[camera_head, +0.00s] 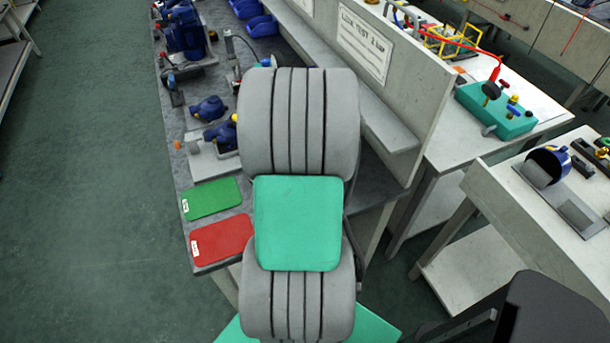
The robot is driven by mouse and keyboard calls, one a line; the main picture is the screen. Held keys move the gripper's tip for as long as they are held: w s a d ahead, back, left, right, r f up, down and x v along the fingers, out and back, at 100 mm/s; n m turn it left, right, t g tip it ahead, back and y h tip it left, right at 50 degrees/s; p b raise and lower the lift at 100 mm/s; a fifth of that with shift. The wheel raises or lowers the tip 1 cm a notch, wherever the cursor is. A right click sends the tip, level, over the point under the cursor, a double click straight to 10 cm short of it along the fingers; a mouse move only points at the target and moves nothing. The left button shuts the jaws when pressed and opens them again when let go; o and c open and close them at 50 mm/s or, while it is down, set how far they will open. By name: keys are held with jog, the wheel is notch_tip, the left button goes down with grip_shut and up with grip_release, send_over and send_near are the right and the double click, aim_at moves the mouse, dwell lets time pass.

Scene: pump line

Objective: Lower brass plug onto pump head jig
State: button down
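My own grey ribbed arm with a green panel fills the middle of the view and hides part of the bench. My gripper does not show; it may be behind the arm. A blue pump head (221,135) sits on a pale grey plate (208,167), partly covered by the arm. A small yellow, brass-coloured piece (234,118) shows at the top right of this pump head, at the arm's edge. I cannot tell whether it is the plug, or whether it is held. Another blue pump head (209,109) sits just behind.
A green mat (210,199) and a red mat (221,240) lie at the bench's near end. Blue pumps (183,32) stand farther back. A grey partition (390,60) runs along the right. A side table (540,215) is at right. Open floor lies left.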

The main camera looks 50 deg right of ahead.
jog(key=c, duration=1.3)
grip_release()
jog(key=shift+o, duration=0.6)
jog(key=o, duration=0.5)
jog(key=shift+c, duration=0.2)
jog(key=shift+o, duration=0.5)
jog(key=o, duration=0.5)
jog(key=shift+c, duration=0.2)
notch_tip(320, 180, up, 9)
jog(key=p, duration=0.6)
jog(key=shift+p, duration=0.35)
